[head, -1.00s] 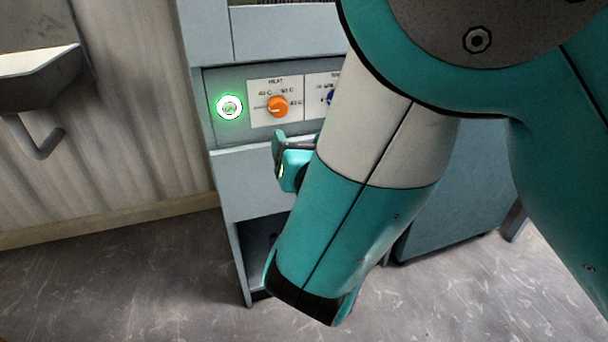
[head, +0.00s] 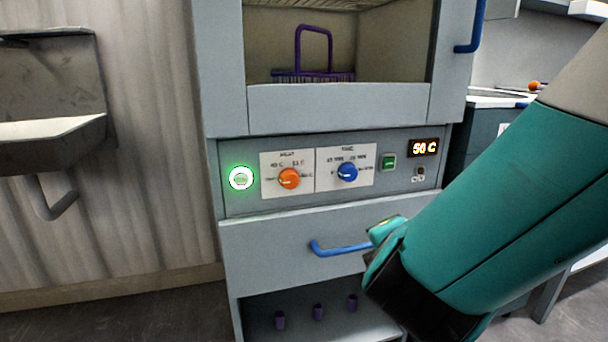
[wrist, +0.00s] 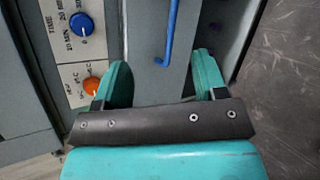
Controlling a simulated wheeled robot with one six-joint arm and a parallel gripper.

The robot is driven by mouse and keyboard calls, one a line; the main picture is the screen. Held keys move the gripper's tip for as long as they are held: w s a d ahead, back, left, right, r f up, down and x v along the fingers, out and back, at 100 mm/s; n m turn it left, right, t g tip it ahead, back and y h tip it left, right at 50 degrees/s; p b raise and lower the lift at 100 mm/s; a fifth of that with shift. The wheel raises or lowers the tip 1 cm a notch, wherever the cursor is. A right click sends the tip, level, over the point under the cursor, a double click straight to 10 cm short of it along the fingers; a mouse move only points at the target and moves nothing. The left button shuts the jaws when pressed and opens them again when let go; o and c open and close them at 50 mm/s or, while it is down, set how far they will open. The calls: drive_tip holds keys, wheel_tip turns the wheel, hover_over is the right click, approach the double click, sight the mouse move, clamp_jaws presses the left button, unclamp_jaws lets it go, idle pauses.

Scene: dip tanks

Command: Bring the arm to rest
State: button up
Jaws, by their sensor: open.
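My gripper (wrist: 163,82) shows in the wrist view with its two teal fingers apart and nothing between them. Beyond the fingers is the grey front of a cabinet with a blue drawer handle (wrist: 171,35). In the head view my teal forearm comes in from the right. The wrist end hangs in front of the cabinet's lower right, near the blue handle (head: 340,247). The fingers are mostly hidden behind my arm there.
The cabinet panel (head: 232,205) has a green-lit button (head: 241,178), an orange knob (head: 289,179), a blue knob (head: 347,172) and a display (head: 423,148) reading 50 C. A purple basket (head: 313,74) stands in the open chamber above. A sink (head: 60,140) is at left.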

drive_tip(key=s+d+f+m+g+y, duration=0.2)
drive_tip(key=s+d+m+g, duration=0.1)
drive_tip(key=s+m+g, duration=0.55)
drive_tip(key=s+a+r+m+g+y+p, duration=0.2)
drive_tip(key=s+r+m+g+y, duration=0.35)
drive_tip(key=s, duration=0.75)
wheel_tip(320, 180, up, 34)
drive_tip(key=m+t+h+p, duration=0.1)
drive_tip(key=p, duration=3.1)
drive_tip(key=shift+w+r+t+p, duration=0.2)
drive_tip(key=shift+t+p, duration=0.1)
drive_tip(key=shift+p, duration=0.1)
drive_tip(key=shift+h, duration=0.25)
